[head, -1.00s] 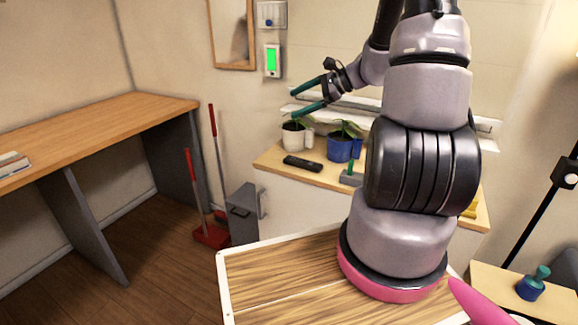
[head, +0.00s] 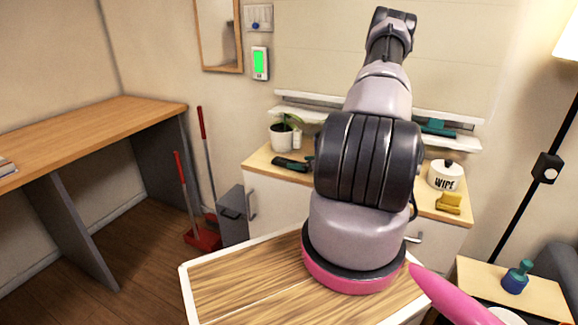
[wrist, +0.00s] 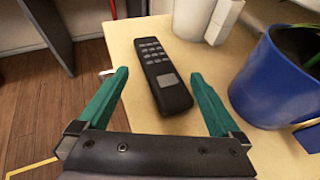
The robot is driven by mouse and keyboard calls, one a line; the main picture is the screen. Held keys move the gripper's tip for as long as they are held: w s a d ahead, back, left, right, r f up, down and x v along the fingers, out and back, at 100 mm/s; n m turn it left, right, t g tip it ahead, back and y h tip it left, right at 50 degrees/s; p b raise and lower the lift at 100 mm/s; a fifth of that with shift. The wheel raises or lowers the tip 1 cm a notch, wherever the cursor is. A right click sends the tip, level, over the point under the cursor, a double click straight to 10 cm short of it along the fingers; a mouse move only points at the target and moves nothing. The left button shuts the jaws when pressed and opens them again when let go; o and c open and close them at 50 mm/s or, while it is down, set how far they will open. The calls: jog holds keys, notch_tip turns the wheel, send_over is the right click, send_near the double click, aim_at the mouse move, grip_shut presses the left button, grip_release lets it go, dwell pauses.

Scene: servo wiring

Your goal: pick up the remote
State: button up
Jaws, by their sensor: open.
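The remote (wrist: 163,72) is black with grey buttons and lies flat on the light wooden cabinet top (wrist: 130,42). In the head view the remote (head: 288,163) shows at the left of the cabinet top, beside my arm. In the wrist view my gripper (wrist: 159,74) has its two teal fingers wide apart, with nothing held. The fingers frame the remote's near half, one on each side in the picture; its far end extends past the tips. The height gap is hard to judge. In the head view my arm hides most of the gripper.
A blue pot (wrist: 272,85) stands close to the right finger. A white pot (wrist: 193,15) stands beyond the remote; it also shows in the head view (head: 284,138). A white WIPE canister (head: 445,176) and a yellow object (head: 448,203) stand right of my arm.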

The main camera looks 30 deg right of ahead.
aim_at(291, 162)
jog(key=x, duration=0.5)
jog(key=shift+a, duration=0.1)
grip_shut()
